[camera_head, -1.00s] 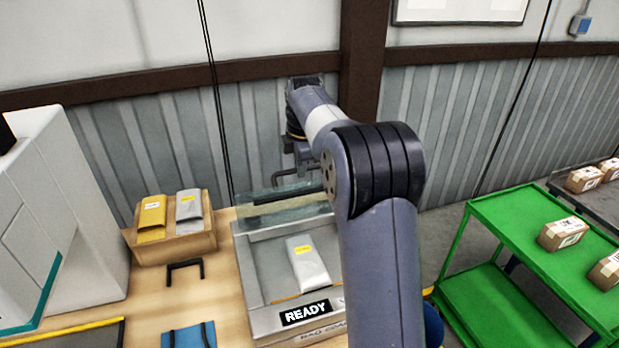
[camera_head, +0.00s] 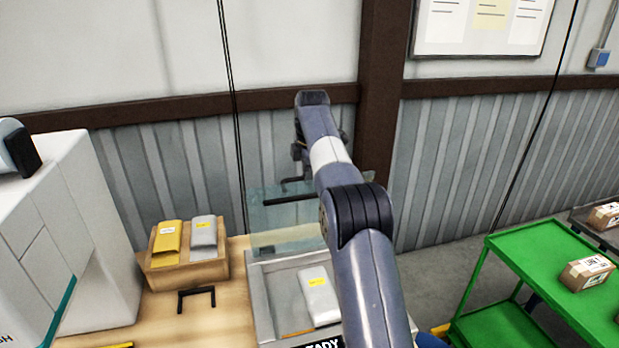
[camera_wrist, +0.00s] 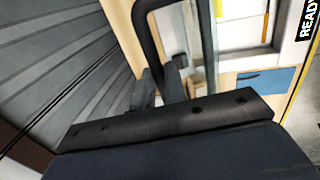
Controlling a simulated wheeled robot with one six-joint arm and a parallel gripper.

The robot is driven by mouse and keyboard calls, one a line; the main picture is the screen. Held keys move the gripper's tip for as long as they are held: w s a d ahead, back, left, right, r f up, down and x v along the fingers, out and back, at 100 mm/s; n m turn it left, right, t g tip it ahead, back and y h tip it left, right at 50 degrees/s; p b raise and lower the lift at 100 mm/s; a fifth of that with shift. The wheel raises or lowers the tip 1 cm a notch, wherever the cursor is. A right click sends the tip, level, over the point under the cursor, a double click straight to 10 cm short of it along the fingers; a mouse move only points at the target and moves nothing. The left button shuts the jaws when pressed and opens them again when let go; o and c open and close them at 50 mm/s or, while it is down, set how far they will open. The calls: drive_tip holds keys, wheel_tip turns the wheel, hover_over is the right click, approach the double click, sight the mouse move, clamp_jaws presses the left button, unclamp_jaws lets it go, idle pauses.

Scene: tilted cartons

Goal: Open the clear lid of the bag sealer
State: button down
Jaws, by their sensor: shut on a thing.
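The bag sealer (camera_head: 264,300) is a grey box on the wooden bench, with a silver pouch (camera_head: 318,296) bearing a yellow label on its bed. Its clear lid (camera_head: 270,222) stands steeply raised at the back edge, with a dark bar along its top. My gripper (camera_head: 296,180) is at the lid's upper edge, partly hidden by my arm. In the wrist view, my gripper's fingers (camera_wrist: 163,84) are shut on the black bent handle (camera_wrist: 147,38). The lid's clear pane (camera_wrist: 209,50) shows edge-on beside them. The exact grip contact is partly hidden.
A cardboard box (camera_head: 186,266) with yellow and grey pouches stands left of the sealer, behind a black bracket (camera_head: 197,298). A white machine (camera_head: 60,235) is at far left. A green cart (camera_head: 530,265) with cartons is at right. The ribbed wall (camera_head: 180,165) is close behind.

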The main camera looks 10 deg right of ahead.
drive_tip(key=shift+w+a+f, duration=0.1)
drive_tip(key=shift+w+f, duration=0.35)
drive_tip(key=shift+f, duration=0.05)
drive_tip(key=shift+w, duration=0.1)
drive_tip(key=c, duration=1.6)
unclamp_jaws()
drive_tip(key=shift+w, duration=0.25)
drive_tip(key=shift+o, duration=0.7)
drive_tip(key=shift+r, duration=0.2)
drive_tip(key=shift+s, duration=0.25)
